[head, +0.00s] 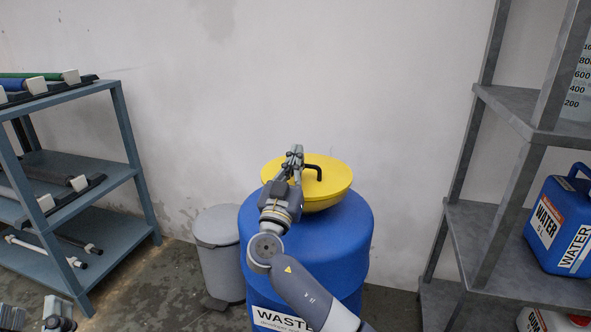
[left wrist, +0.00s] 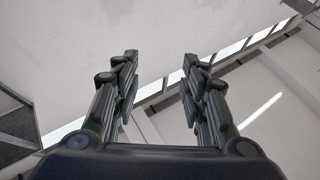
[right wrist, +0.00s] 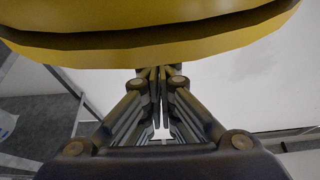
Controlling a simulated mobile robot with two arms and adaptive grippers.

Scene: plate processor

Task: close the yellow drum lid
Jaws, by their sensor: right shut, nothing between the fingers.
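The yellow drum lid (head: 335,176), with a black handle (head: 314,168), lies over a yellow rim on top of the blue drum (head: 340,238). It looks down or nearly down; I cannot tell if a small gap remains. My right gripper (head: 296,152) is shut and empty, in front of the lid's left part in the head view; contact is unclear. In the right wrist view the lid's yellow edge (right wrist: 150,20) fills the top, beyond the closed fingertips (right wrist: 158,72). My left gripper (head: 57,306) is low at the left; its wrist view shows open, empty fingers (left wrist: 160,58).
A grey bin (head: 218,250) stands left of the drum. A blue-grey shelf (head: 105,185) with tubes and racks is at the left. A grey shelf (head: 480,240) with a blue water container (head: 565,225) is at the right. Bare wall is behind the drum.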

